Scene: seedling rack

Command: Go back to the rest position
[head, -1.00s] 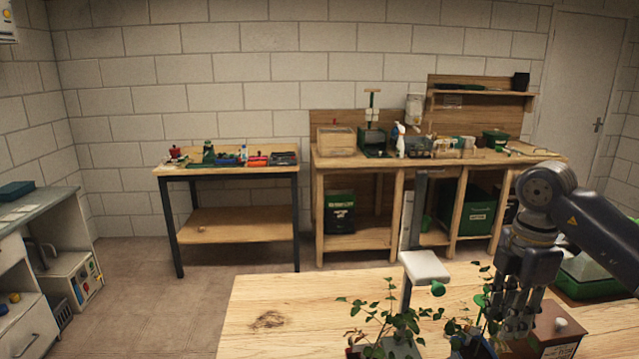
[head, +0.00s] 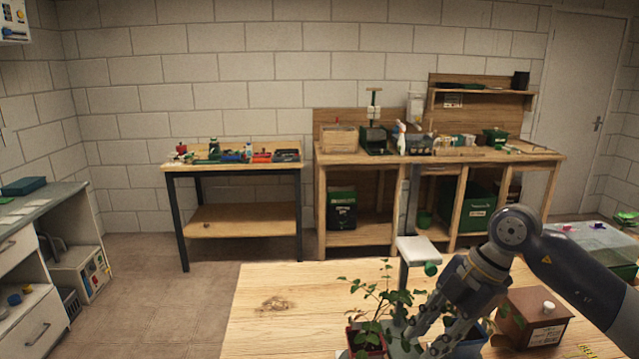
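My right gripper (head: 424,335) reaches in from the right, low over the wooden table (head: 262,309), among the leaves of the potted plants. Leaves cover its fingertips, so I cannot tell if it is open or shut. A seedling in a red pot (head: 367,341) stands just left of the gripper. A blue pot (head: 472,340) shows behind and below the gripper, partly hidden by it. My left gripper is not in view.
A brown box with a white knob (head: 533,314) stands right of the gripper. A post with a white plate (head: 418,250) rises behind the plants. A clear-lidded bin (head: 590,243) is at the right. The table's left part is bare. Workbenches (head: 230,170) line the back wall.

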